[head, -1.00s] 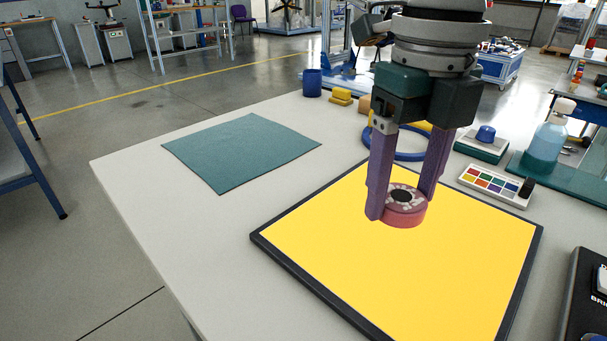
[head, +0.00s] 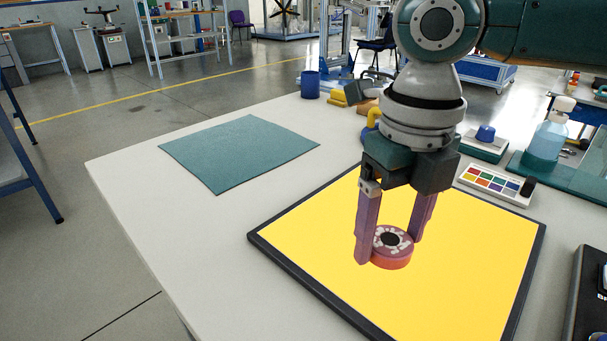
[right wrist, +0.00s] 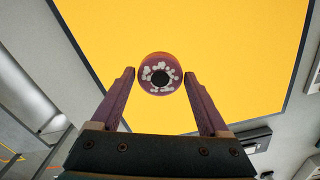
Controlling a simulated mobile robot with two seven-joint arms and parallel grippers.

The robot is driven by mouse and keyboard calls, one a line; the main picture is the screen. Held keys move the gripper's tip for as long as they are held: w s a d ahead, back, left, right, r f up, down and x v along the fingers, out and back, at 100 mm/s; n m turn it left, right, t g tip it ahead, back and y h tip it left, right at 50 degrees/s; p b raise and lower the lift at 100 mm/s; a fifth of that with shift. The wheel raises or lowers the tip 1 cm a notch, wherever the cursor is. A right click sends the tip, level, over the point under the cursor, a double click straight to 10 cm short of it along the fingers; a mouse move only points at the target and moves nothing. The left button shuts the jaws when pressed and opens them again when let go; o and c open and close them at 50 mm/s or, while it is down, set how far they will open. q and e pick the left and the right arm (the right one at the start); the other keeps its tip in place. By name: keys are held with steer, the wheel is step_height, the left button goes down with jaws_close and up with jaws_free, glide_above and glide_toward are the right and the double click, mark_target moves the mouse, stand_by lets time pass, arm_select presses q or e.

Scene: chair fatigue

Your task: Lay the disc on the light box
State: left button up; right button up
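The disc (head: 392,248) is a short round piece with a reddish-pink side, pale blotches on its top face and a black centre. My right gripper (head: 389,252) points down with its purple fingers on either side of the disc, holding it at the fingertips. In the right wrist view the disc (right wrist: 161,74) sits between the fingertips, over the yellow surface. The light box (head: 310,238) is a large glowing yellow panel with a dark frame, lying on the table. Whether the disc's underside touches the panel I cannot tell. My left gripper is not in view.
A teal mat (head: 240,152) lies on the table (head: 150,220) to the left. A colour palette (head: 494,184), a spray bottle (head: 549,137) and a blue-knobbed block (head: 485,143) stand at the right. A blue cup (head: 310,84) stands at the back. A black device (head: 588,300) is at the right front.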

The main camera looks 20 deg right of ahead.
mark_target(390, 241)
steer(key=shift+o, duration=1.2)
steer(key=shift+r, duration=0.1)
step_height(390, 241, up, 12)
steer(key=p, duration=0.2)
